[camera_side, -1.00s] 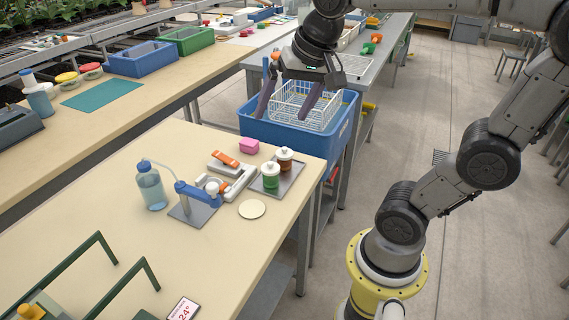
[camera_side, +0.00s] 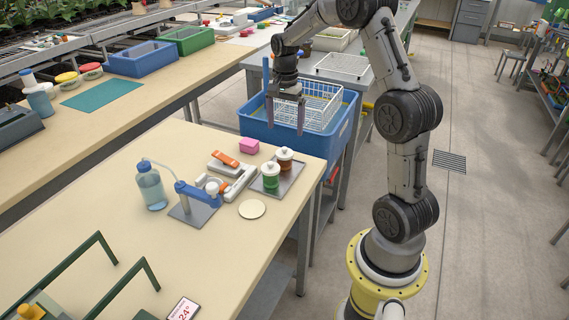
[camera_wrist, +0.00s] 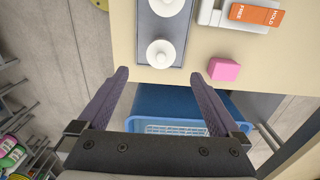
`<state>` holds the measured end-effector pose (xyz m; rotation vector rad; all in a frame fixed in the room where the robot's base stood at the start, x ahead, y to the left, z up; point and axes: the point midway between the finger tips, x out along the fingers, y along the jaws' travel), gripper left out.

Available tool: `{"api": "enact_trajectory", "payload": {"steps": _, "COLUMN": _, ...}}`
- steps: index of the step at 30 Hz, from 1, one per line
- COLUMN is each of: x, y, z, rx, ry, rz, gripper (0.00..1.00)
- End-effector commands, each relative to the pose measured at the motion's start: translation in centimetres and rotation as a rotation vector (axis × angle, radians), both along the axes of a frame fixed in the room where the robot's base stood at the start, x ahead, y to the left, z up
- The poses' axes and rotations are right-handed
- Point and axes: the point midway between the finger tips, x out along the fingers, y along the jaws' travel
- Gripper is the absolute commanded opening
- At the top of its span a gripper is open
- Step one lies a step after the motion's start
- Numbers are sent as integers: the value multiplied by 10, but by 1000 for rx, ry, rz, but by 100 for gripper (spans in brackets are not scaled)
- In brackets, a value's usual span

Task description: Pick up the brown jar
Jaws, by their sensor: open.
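The brown jar (camera_side: 285,161) stands upright on a small grey tray (camera_side: 292,180) near the table's right corner, with a white knobbed lid. The green jar (camera_side: 270,178) stands on the same tray, beside it and closer to the side camera. In the wrist view, the white lid of the brown jar (camera_wrist: 161,54) lies just ahead of my fingertips, and the green jar's lid (camera_wrist: 166,6) is farther up; their bodies are hidden under the lids. My gripper (camera_side: 286,128) is open and empty, pointing down, above the tub side of the table edge and apart from the jars.
A pink block (camera_side: 249,146) and a white device with an orange label (camera_side: 226,160) lie left of the tray. A blue tub (camera_side: 258,128) with a white wire basket stands beyond the table edge. A pump stand, bottle (camera_side: 151,187) and round disc (camera_side: 252,209) are nearby.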

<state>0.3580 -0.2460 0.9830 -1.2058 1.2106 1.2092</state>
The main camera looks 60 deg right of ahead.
Motion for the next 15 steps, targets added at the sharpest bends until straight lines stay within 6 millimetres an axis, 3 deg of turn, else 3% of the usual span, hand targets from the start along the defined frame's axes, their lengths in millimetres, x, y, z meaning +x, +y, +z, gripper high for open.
{"api": "enact_trajectory", "payload": {"steps": 6, "x": 0, "y": 1, "z": -40, "rx": 1, "ry": 2, "rz": 2, "gripper": 100}}
{"api": "enact_trajectory", "payload": {"steps": 15, "x": 0, "y": 1, "z": -62, "rx": 1, "ry": 2, "rz": 2, "gripper": 100}}
